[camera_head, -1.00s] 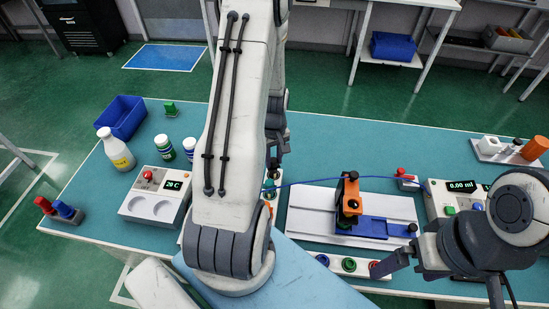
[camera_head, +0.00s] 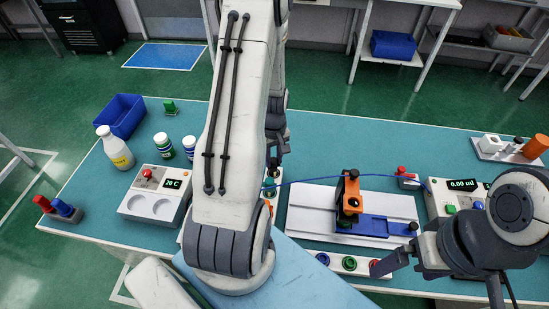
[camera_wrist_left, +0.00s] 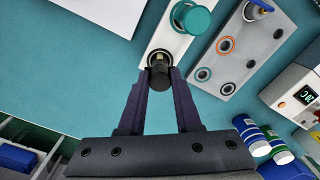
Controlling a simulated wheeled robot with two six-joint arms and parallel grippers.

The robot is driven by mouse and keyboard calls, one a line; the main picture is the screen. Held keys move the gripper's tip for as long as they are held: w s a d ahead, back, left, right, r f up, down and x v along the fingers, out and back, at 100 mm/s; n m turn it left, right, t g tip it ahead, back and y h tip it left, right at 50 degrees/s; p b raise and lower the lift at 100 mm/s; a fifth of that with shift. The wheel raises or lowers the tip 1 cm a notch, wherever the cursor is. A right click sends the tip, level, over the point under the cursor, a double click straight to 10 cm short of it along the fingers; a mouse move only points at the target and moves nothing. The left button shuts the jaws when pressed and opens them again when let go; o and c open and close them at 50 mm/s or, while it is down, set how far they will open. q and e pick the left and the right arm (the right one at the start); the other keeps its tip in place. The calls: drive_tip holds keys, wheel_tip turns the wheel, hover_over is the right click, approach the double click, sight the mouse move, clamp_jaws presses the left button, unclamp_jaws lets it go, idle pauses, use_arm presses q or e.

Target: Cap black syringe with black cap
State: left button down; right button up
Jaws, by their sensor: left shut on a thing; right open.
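My left gripper (camera_wrist_left: 159,82) is shut on a small black cylindrical piece, which looks like the black cap (camera_wrist_left: 159,76). It hangs over a round seat in a white strip (camera_wrist_left: 178,42); I cannot tell whether it touches the seat. In the head view my left gripper (camera_head: 275,165) points down behind my own arm. A white rack (camera_wrist_left: 240,50) with coloured rings stands beside the strip and holds a syringe with a blue ring (camera_wrist_left: 258,7). I cannot make out the black syringe for sure. My right gripper (camera_head: 440,280) is open and empty at the front right.
A teal cup-like piece (camera_wrist_left: 191,16) sits on the strip. An orange clamp (camera_head: 349,197) with a blue slide (camera_head: 378,227) stands on a white plate (camera_head: 300,215). A heater box (camera_head: 155,200), bottles (camera_head: 165,147) and a blue bin (camera_head: 122,117) are at left.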

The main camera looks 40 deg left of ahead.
use_arm(q)
drive_tip(key=shift+f, duration=0.15)
drive_tip(key=shift+c, duration=0.6)
unclamp_jaws()
drive_tip(key=shift+r+p, duration=2.95)
drive_tip(key=shift+r, duration=0.6)
drive_tip(key=shift+f, duration=0.15)
wheel_tip(320, 180, down, 7)
drive_tip(key=b, duration=0.6)
drive_tip(key=shift+r, duration=0.2)
